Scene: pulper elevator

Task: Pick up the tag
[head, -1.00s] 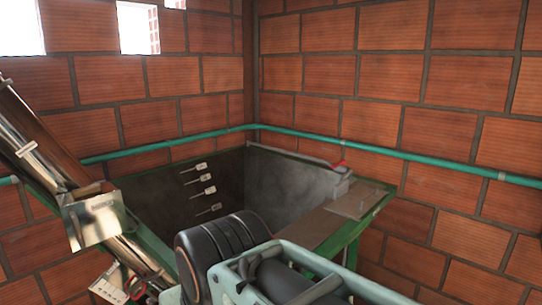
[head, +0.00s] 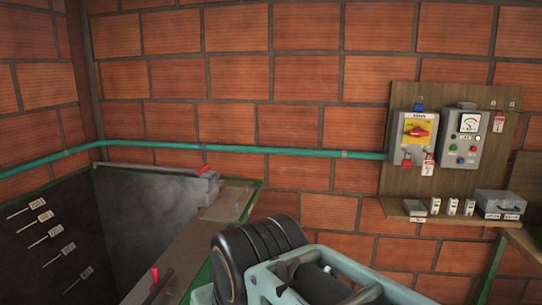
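Several things look like tags, and I cannot tell which one the task means. A red and white tag (head: 428,166) hangs below the yellow MAIN switch box, from its right side. Another red and white tag (head: 498,122) hangs at the upper right of the wooden board. Several small white tags with stems (head: 38,231) show against the dark inner wall of the hopper at the left. Part of my arm fills the lower middle of the view. My gripper itself is not in view.
The wooden board (head: 396,110) carries the switch box (head: 418,137) and a grey meter panel (head: 462,138). A shelf (head: 440,217) below holds small boxes and a grey case (head: 500,204). The hopper (head: 150,215) stands left; a green pipe (head: 270,150) crosses the brick wall.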

